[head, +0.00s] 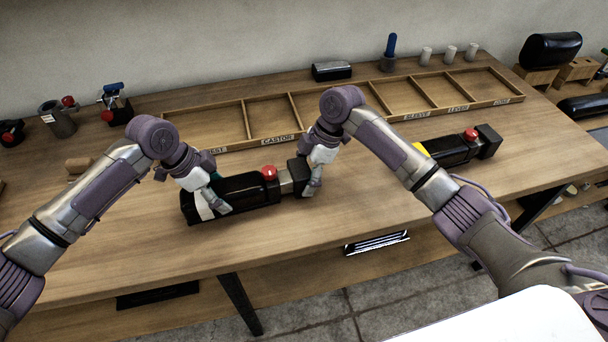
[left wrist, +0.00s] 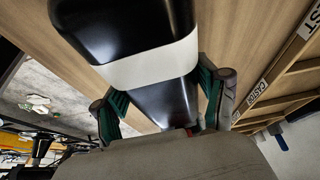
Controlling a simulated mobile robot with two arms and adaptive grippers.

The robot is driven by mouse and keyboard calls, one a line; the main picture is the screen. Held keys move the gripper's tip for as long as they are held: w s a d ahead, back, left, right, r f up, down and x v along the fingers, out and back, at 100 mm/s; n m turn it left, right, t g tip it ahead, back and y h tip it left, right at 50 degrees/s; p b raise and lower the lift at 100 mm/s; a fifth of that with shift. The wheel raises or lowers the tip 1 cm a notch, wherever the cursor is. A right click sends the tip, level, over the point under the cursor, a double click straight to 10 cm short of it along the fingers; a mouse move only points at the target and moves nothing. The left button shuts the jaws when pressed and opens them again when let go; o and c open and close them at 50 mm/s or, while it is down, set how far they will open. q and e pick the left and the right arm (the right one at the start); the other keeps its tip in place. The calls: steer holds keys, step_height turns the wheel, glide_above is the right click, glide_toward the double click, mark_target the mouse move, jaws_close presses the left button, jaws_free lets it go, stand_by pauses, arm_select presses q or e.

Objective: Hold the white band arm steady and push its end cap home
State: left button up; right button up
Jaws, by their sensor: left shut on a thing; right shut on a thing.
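The white band arm (head: 244,190) is a black padded bar lying on the bench, with a white band (head: 204,208) near its left end and a red knob (head: 268,173) on top. My left gripper (head: 217,196) is shut across it, just right of the band. The left wrist view shows the fingers (left wrist: 163,95) on both sides of the black body, with the white band (left wrist: 153,62) beyond. The black end cap (head: 298,172) is at the right end, with a grey section (head: 286,184) showing between it and the body. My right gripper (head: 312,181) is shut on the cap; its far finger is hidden.
A similar black arm with a yellow band (head: 421,150) lies to the right. A labelled wooden tray (head: 246,118) with empty compartments runs behind. Small tools stand at the back left; a black block (head: 332,71), blue-handled item (head: 390,52) and white cylinders stand behind.

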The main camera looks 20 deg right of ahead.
mark_target(291, 178)
steer(key=c, duration=0.5)
steer(key=shift+s+a+r, duration=0.1)
steer(key=shift+a, duration=1.75)
arm_select(q)
steer(key=shift+d, duration=0.1)
arm_select(e)
steer(key=o, duration=1.7)
steer(key=shift+d, duration=0.1)
arm_select(q)
steer(key=shift+r, duration=0.1)
arm_select(e)
steer(key=v, duration=1.2)
arm_select(q)
steer(key=o, duration=1.8)
